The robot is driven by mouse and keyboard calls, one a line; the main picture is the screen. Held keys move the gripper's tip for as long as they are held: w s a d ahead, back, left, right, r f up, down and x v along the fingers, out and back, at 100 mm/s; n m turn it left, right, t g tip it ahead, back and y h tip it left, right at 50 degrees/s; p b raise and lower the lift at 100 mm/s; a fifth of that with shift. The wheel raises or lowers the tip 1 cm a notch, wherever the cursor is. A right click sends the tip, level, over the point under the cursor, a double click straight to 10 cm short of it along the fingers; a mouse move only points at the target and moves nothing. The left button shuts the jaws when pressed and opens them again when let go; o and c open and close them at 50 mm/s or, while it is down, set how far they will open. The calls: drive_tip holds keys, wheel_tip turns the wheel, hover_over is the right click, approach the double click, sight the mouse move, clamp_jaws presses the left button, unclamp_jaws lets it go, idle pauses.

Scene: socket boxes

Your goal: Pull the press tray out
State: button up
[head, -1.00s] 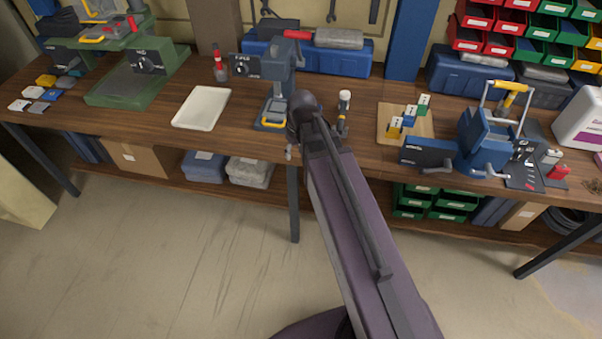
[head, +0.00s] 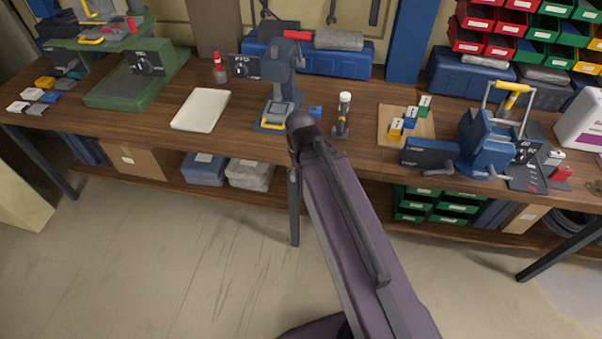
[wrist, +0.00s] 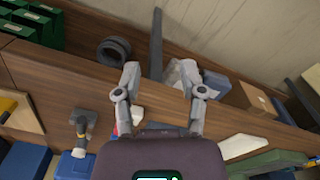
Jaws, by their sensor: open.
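The middle press (head: 281,70) is grey-blue with a red-tipped lever and stands on the workbench in the head view. Its tray (head: 278,110) lies low at its base, with a yellow handle (head: 272,123) at the bench's front side. My gripper (wrist: 163,83) shows in the wrist view, its two grey fingers spread apart with nothing between them, over the bench's front edge. In the head view my arm hides the gripper. In the wrist view my gripper body covers much of the bench behind it, and I cannot make out the tray there.
A white tray (head: 201,110) and a green press (head: 140,75) stand to the left. A small blue block (head: 315,112) and a white-capped bottle (head: 343,115) stand right of the middle press. A blue machine (head: 488,145) is further right. Boxes and bins fill the lower shelf.

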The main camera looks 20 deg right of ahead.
drive_tip(key=shift+w, duration=0.25)
drive_tip(key=c, duration=0.7)
drive_tip(key=w+r+m+t+p, duration=0.1)
drive_tip(key=w, duration=0.8)
drive_tip(key=w+a+r+m+t+h, duration=0.1)
drive_tip(key=w+m, duration=0.1)
drive_tip(key=w, duration=0.7)
drive_tip(key=w+a+r+m+t+p, duration=0.1)
drive_tip(key=w+m, duration=0.1)
drive_tip(key=w, duration=0.7)
drive_tip(key=shift+w+r+t+h+p, duration=0.15)
drive_tip(key=shift+r+t+h+p, duration=0.15)
drive_tip(key=shift+r+h, duration=0.1)
clamp_jaws()
